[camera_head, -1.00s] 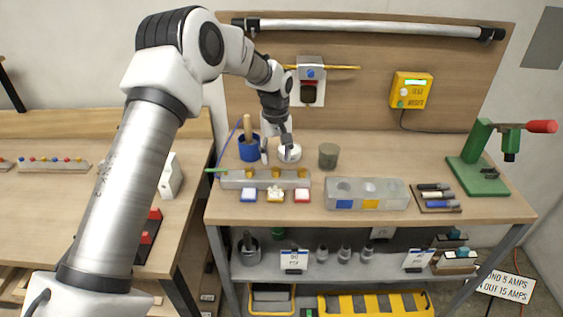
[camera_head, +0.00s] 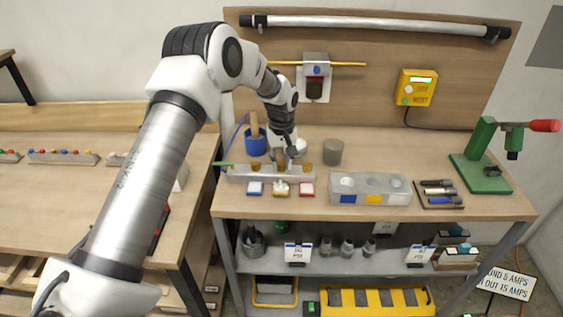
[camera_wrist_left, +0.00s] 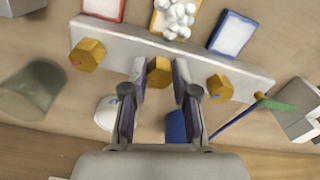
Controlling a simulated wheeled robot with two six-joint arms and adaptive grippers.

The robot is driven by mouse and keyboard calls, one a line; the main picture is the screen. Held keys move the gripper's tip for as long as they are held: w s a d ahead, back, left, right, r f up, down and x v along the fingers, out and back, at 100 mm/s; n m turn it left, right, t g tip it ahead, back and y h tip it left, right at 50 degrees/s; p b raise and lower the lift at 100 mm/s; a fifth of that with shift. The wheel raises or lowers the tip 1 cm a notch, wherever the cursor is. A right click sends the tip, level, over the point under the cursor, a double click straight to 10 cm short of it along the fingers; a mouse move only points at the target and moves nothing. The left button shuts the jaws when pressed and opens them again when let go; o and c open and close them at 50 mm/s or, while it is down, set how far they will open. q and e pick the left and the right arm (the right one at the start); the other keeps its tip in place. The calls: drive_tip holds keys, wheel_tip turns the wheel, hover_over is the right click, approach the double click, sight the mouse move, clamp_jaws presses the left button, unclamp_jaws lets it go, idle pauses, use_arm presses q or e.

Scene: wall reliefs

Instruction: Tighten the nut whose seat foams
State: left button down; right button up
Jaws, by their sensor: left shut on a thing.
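A grey metal block (camera_head: 240,174) on the bench carries three brass hex nuts in a row. In the left wrist view the block (camera_wrist_left: 125,38) holds a left nut (camera_wrist_left: 87,54), a middle nut (camera_wrist_left: 159,70) and a right nut (camera_wrist_left: 219,87). White foam (camera_wrist_left: 174,18) lies in a blob on the yellow-edged pad beside the middle nut; it also shows in the head view (camera_head: 280,187). My left gripper (camera_head: 281,160) is down at the block, its fingers (camera_wrist_left: 160,84) shut on the middle nut's sides. My right gripper is not in view.
A red-edged pad (camera_head: 307,190) and a blue-edged pad (camera_head: 255,188) flank the foamy one. A blue cup (camera_head: 256,145), a white dish (camera_head: 299,146) and a grey-green cup (camera_head: 333,152) stand behind the block. A grey block with coloured squares (camera_head: 400,190) is to the right.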

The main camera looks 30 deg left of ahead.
use_arm(q)
drive_tip(key=shift+s+f+m, duration=0.1)
drive_tip(key=shift+m, duration=0.3)
drive_tip(key=shift+m+p, duration=0.55)
drive_tip(key=shift+m, duration=0.45)
drive_tip(key=m, duration=0.2)
drive_tip(key=shift+a+m+p, duration=0.1)
drive_tip(key=shift+m+p, duration=0.2)
drive_tip(key=m, duration=0.3)
drive_tip(key=shift+f+m, duration=0.1)
drive_tip(key=shift+m, duration=1.6)
drive_tip(key=shift+p, duration=0.3)
